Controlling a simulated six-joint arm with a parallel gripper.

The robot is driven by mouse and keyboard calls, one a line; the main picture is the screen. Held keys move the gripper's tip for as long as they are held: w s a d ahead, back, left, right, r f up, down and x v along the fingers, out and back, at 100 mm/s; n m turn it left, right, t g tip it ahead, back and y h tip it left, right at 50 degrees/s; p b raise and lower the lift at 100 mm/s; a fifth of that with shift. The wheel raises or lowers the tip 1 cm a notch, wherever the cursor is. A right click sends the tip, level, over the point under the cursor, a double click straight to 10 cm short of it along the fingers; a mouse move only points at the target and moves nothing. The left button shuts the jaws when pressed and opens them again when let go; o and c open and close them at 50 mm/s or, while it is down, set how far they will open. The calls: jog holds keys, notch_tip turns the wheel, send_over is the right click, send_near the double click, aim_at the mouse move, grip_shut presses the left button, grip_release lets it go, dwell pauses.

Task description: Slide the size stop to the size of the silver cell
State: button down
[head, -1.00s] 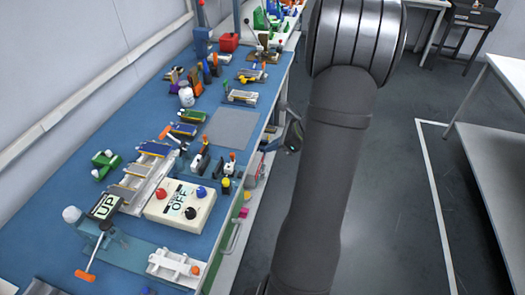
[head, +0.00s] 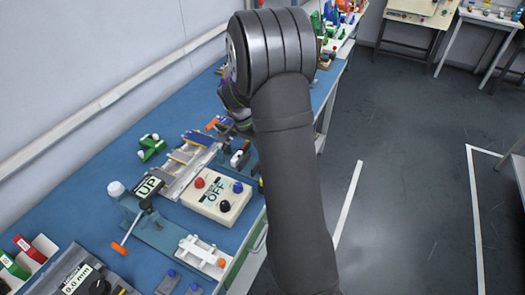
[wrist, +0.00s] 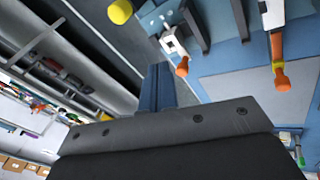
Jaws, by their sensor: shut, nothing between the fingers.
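My gripper (wrist: 157,72) shows in the wrist view as two narrow blue-grey fingers pressed together, empty. It is above the bench edge, apart from the fittings. In the head view my arm covers most of it. A white slotted fixture with an orange knob (head: 203,252) sits at the bench's front; I cannot tell whether it is the size stop. A metal rack (head: 186,165) holds flat pieces with blue and yellow edges. I cannot pick out the silver cell. In the wrist view a small white block with an orange tip (wrist: 174,45) stands near the fingers.
A white box marked OFF (head: 216,195) with knobs stands beside the rack. An UP sign (head: 148,186) and an orange-handled lever (head: 120,248) are left of it. A grey mat (wrist: 262,82) lies clear on the blue bench. A 9.0 mm readout (head: 76,280) is bottom left.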

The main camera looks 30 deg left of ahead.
jog(key=a+r+n+t+h, duration=0.1)
jog(key=a+r+n+t, duration=0.25)
jog(key=a, duration=0.25)
jog(key=shift+m, duration=0.45)
jog(key=x, duration=1)
jog(key=shift+w+a+f, duration=0.25)
jog(key=shift+d, duration=0.85)
